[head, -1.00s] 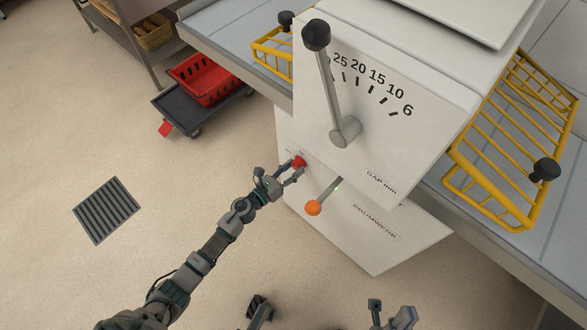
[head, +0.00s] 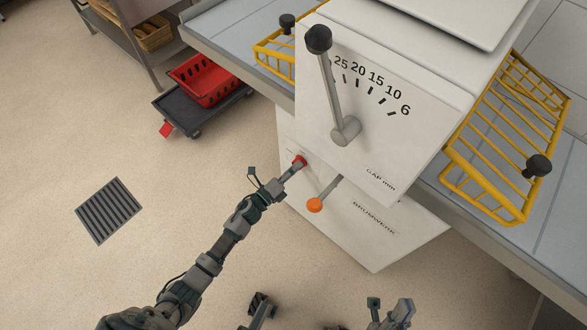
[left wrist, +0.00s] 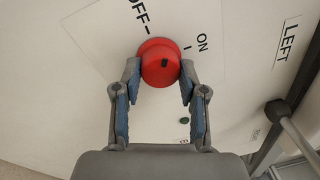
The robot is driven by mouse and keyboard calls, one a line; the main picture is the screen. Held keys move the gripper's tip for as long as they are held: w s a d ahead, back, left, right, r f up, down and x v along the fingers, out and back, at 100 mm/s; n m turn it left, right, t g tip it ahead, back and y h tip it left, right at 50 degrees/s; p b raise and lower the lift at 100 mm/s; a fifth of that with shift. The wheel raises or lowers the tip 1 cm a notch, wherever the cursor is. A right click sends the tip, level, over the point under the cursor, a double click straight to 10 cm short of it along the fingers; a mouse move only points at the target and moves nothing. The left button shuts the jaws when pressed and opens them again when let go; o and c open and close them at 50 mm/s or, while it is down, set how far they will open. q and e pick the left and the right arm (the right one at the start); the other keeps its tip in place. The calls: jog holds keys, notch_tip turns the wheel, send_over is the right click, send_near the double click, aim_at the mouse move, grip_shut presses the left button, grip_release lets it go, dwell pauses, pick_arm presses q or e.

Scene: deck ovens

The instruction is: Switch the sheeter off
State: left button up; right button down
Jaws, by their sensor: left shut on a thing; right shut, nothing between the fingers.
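The sheeter (head: 330,215) is a white machine. Its red knob (head: 299,161) is on the lower front panel, left of an orange-tipped lever (head: 315,205). My left gripper (head: 294,167) is at the knob. In the left wrist view my two fingers (left wrist: 159,84) are shut on the sides of the red knob (left wrist: 158,57). A black mark shows on the knob's face. The OFF label (left wrist: 139,11) and the ON label (left wrist: 203,43) are printed beside it; I cannot tell exactly which one the mark points to. My right gripper (head: 404,310) is low at the bottom edge, shut and empty.
A long gap lever (head: 327,85) with a black ball stands above the knob before a number scale. Yellow guards (head: 510,135) flank the machine. A red crate (head: 205,80) sits on a dark dolly at the left. The floor before the machine is open, with a drain grate (head: 110,211).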

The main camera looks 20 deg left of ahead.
pick_arm(q)
jog(key=n, duration=0.2)
jog(key=n+p, duration=0.1)
jog(key=n, duration=0.3)
jog(key=shift+a+n+y+p, duration=0.25)
jog(key=shift+n+y+p, duration=0.15)
pick_arm(e)
jog(key=w+g, duration=0.1)
jog(key=w+f+n+g+y, duration=0.1)
jog(key=w, duration=0.1)
jog(key=w+a+n+g, duration=0.1)
jog(key=g, duration=0.1)
jog(key=shift+w+a+f+y, duration=0.1)
jog(key=shift+w+f+y, duration=0.05)
jog(key=shift+f+y, duration=0.25)
jog(key=shift+w, duration=0.1)
pick_arm(q)
jog(key=shift+f, duration=0.1)
jog(key=o, duration=0.9)
jog(key=shift+o, duration=1.2)
pick_arm(e)
jog(key=shift+w+a, duration=0.1)
jog(key=shift+a, duration=0.15)
